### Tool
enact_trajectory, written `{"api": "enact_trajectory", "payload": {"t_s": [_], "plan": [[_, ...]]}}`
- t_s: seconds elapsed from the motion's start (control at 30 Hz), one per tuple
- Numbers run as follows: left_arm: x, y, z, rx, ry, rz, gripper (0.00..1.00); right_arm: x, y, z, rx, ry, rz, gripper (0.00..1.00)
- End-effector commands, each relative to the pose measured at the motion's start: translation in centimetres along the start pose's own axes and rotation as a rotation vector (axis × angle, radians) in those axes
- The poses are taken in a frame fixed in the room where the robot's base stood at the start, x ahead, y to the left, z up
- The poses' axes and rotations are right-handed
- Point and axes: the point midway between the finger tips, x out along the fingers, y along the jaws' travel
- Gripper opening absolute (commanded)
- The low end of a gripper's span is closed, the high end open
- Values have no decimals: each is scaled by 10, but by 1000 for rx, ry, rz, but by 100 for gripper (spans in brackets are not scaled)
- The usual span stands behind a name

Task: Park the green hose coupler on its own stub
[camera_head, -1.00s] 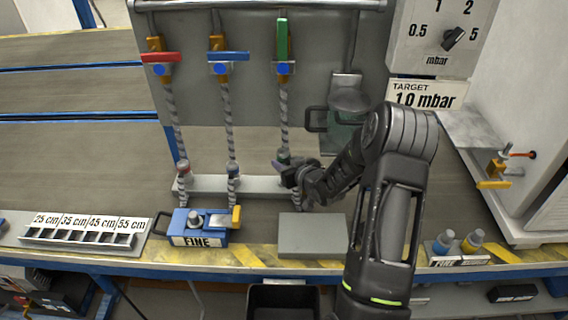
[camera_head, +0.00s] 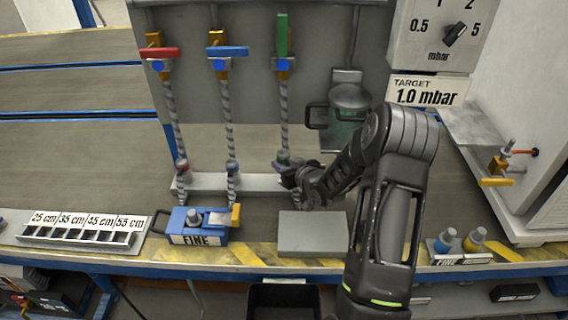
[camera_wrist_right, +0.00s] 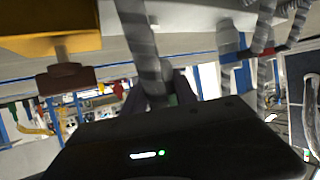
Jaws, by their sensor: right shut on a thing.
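The green hose (camera_head: 284,115) hangs from the valve with the green handle (camera_head: 282,36) down to my right gripper (camera_head: 286,172). The gripper is shut on the green coupler at the hose's lower end, over the right end of the pale stub rail (camera_head: 208,184). In the right wrist view the grey hose (camera_wrist_right: 147,60) runs down between the fingers (camera_wrist_right: 172,92), where a little green shows. The gripper hides most of the coupler and its stub, so I cannot tell whether they touch. My left gripper is not in view.
The red coupler (camera_head: 182,167) and blue coupler (camera_head: 232,169) stand at the rail to the left. A blue FINE block (camera_head: 197,232) and a grey plate (camera_head: 312,234) lie in front.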

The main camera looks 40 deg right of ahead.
Motion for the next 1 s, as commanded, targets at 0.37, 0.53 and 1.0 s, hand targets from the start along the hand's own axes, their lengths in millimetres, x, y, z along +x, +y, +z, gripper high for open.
{"api": "enact_trajectory", "payload": {"t_s": [0.37,0.53,1.0], "plan": [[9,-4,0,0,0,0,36,4,0,9,0,2,0,0],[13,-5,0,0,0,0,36,6,0,13,0,2,0,0],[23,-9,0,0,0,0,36,10,0,24,-1,2,0,0]]}}
